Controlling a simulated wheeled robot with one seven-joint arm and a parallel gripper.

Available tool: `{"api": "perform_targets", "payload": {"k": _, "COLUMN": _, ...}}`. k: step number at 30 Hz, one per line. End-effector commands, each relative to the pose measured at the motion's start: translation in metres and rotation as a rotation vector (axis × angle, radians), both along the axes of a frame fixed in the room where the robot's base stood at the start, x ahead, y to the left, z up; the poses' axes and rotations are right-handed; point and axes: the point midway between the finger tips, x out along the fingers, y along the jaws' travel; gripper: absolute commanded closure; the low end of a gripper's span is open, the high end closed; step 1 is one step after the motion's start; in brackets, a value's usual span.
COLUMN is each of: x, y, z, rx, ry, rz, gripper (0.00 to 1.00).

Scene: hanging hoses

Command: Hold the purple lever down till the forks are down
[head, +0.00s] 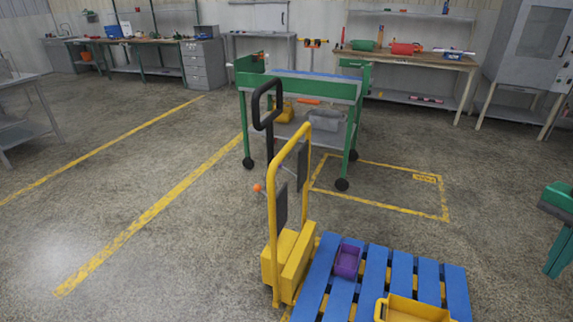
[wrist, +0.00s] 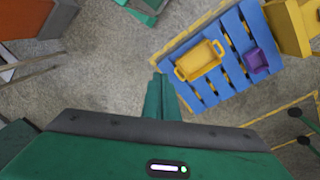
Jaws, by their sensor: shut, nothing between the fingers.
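A yellow pallet truck (head: 288,262) with a black loop handle (head: 262,108) stands in the middle of the head view. The truck's yellow body (wrist: 288,25) shows at the upper right of the wrist view. My green gripper (head: 553,272) is at the head view's right edge, well apart from the truck. Its fingers (wrist: 160,80) are shut and empty.
A purple bin (head: 347,261) and a yellow tray (head: 405,309) are on the pallet. A green wheeled trolley (head: 300,85) stands behind the truck. Workbenches line the back wall. The floor left of the truck is clear.

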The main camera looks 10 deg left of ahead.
Motion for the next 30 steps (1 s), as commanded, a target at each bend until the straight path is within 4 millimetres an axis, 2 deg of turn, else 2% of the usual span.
{"api": "perform_targets", "payload": {"k": 3, "x": 0.036, "y": -0.019, "z": -0.014, "rx": -0.031, "ry": 0.021, "rz": -0.159, "gripper": 1.00}}
{"api": "perform_targets", "payload": {"k": 9, "x": 0.093, "y": -0.048, "z": -0.047, "rx": -0.086, "ry": 0.037, "rz": -0.424, "gripper": 1.00}}
{"api": "perform_targets", "payload": {"k": 15, "x": 0.133, "y": -0.068, "z": -0.082, "rx": -0.129, "ry": 0.041, "rz": -0.633, "gripper": 1.00}}
{"api": "perform_targets", "payload": {"k": 21, "x": 0.150, "y": -0.077, "z": -0.100, "rx": -0.148, "ry": 0.041, "rz": -0.734, "gripper": 1.00}}
{"api": "perform_targets", "payload": {"k": 30, "x": 0.152, "y": -0.079, "z": -0.102, "rx": -0.151, "ry": 0.039, "rz": -0.747, "gripper": 1.00}}
